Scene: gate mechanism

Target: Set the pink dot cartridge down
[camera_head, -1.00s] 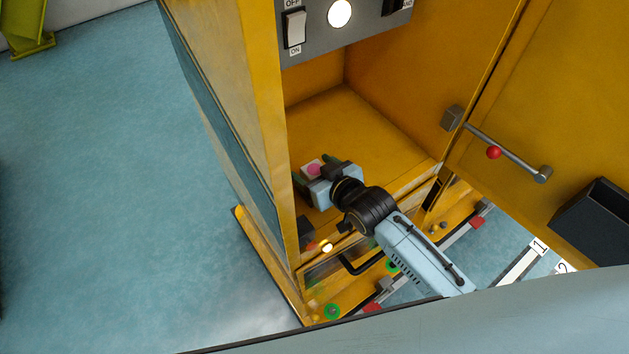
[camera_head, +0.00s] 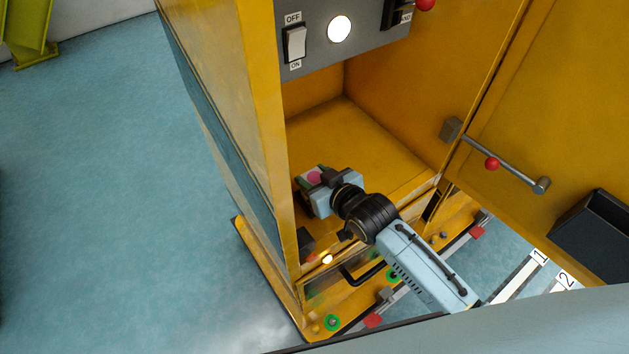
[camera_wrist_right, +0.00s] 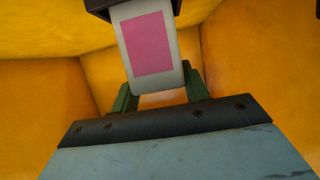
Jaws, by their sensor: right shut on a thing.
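The pink dot cartridge (camera_head: 314,177) is inside the lower compartment of the yellow cabinet, near its left wall. In the right wrist view the cartridge (camera_wrist_right: 149,50) is a pale block with a pink patch, sitting between dark green fingers. My right gripper (camera_head: 316,180) reaches in from the lower right and is shut on the cartridge. In the right wrist view the right gripper (camera_wrist_right: 158,93) has a finger on each side of it. Whether the cartridge touches the compartment floor cannot be told. My left gripper is not in view.
The yellow compartment floor (camera_head: 365,140) is clear behind and right of the cartridge. A grey panel with a white switch (camera_head: 295,43) and a round lamp (camera_head: 339,29) is above the opening.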

